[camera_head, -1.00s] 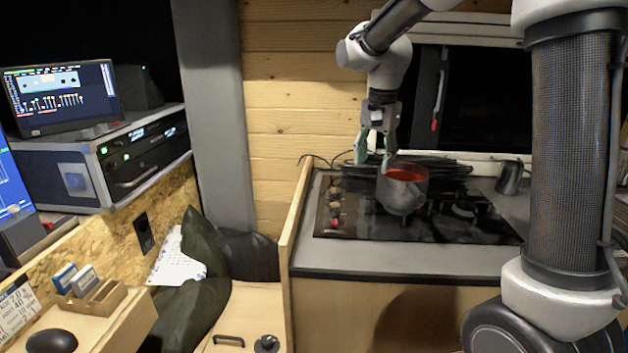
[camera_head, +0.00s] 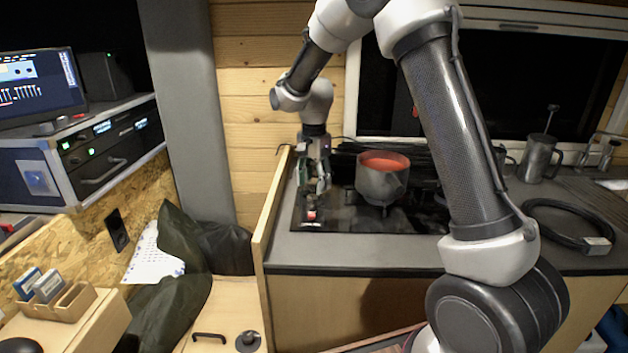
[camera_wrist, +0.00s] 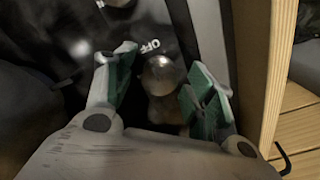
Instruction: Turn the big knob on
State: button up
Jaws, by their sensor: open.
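In the wrist view a round silvery knob (camera_wrist: 162,74) sits on the dark panel between the two green-padded fingers of my gripper (camera_wrist: 160,92). White "OFF" lettering shows just above it. A tan, blurred shape lies partly hidden below this knob. My gripper is open, and I see no clear contact with the knob. In the head view my gripper (camera_head: 317,188) points down over the left side of the black cooktop (camera_head: 340,218) and hides most of the knobs there. A red-marked knob (camera_head: 311,215) shows just in front of the gripper.
A grey pot (camera_head: 382,184) with red contents stands on the cooktop, right of my gripper. A wooden partition (camera_head: 272,210) rises close on the left; its edge shows at right in the wrist view. A coiled black cable (camera_head: 567,226) lies on the counter at right.

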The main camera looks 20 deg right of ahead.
jog(key=c, duration=1)
jog(key=shift+n, duration=0.4)
jog(key=n, duration=0.3)
jog(key=shift+n, duration=0.3)
jog(key=n, duration=0.9)
jog(key=shift+n, duration=2.3)
jog(key=shift+r, duration=0.1)
